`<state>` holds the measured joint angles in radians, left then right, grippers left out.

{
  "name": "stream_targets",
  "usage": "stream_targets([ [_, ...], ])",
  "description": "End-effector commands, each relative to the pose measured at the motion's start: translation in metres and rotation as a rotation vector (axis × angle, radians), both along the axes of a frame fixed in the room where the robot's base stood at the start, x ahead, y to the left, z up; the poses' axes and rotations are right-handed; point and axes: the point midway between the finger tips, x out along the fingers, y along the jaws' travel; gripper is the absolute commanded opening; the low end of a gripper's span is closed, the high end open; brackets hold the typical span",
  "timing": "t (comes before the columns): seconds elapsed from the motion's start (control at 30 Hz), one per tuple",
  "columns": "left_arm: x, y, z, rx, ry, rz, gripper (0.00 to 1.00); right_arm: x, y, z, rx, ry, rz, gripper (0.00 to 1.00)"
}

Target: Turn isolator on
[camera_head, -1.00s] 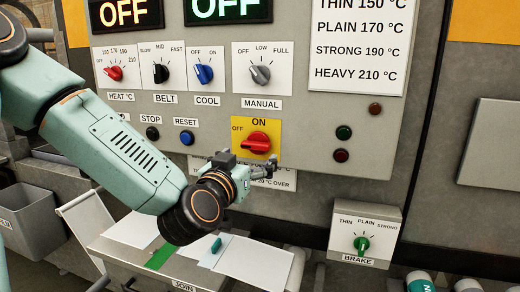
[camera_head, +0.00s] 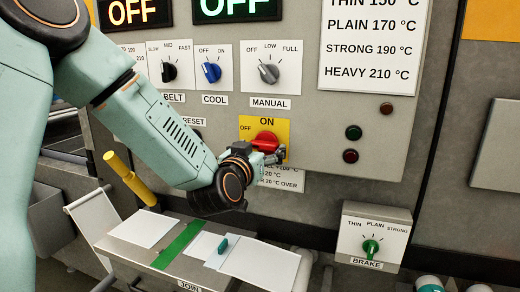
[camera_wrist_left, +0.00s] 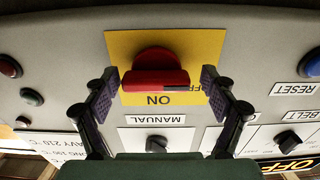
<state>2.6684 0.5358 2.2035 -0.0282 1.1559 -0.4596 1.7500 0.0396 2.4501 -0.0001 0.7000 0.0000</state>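The isolator is a red rotary knob (camera_head: 265,138) on a yellow plate (camera_head: 282,127) marked OFF and ON, on the grey panel. Its handle lies level, with its dark mark toward OFF. My left gripper (camera_head: 270,156) is just below and in front of the knob, partly covering its lower edge. In the left wrist view, which is upside down, the red knob (camera_wrist_left: 155,72) sits between the two open fingers of the left gripper (camera_wrist_left: 158,82). Gaps show on both sides, so neither finger appears to touch it.
Knobs for manual (camera_head: 268,72) and cool (camera_head: 211,72) sit above the isolator. Small dark buttons (camera_head: 353,132) are to its right. A brake box (camera_head: 372,240) is lower right. A join table (camera_head: 150,262) stands below; a yellow post (camera_head: 130,178) is at left.

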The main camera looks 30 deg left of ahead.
Motion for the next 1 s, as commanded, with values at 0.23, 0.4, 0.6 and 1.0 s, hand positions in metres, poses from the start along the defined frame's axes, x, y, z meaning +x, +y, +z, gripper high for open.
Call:
stream_targets([
  [0.23, -0.001, 0.001, 0.001, 0.000, -0.001, 0.001, 0.59, 0.000, 0.000, 0.000, 0.000, 0.000, -0.001, 0.40],
  [0.4, -0.001, 0.000, 0.001, 0.002, -0.001, -0.001, 0.45, 0.000, 0.000, 0.000, 0.000, 0.000, 0.000, 0.40],
  [0.6, -0.001, 0.000, 0.000, 0.002, 0.000, 0.000, 0.36, 0.000, 0.000, 0.000, 0.000, 0.000, 0.000, 0.40],
  [1.0, -0.001, 0.000, 0.001, 0.134, 0.037, -0.001, 0.36, 0.000, 0.000, 0.016, 0.000, 0.000, 0.000, 0.40],
])
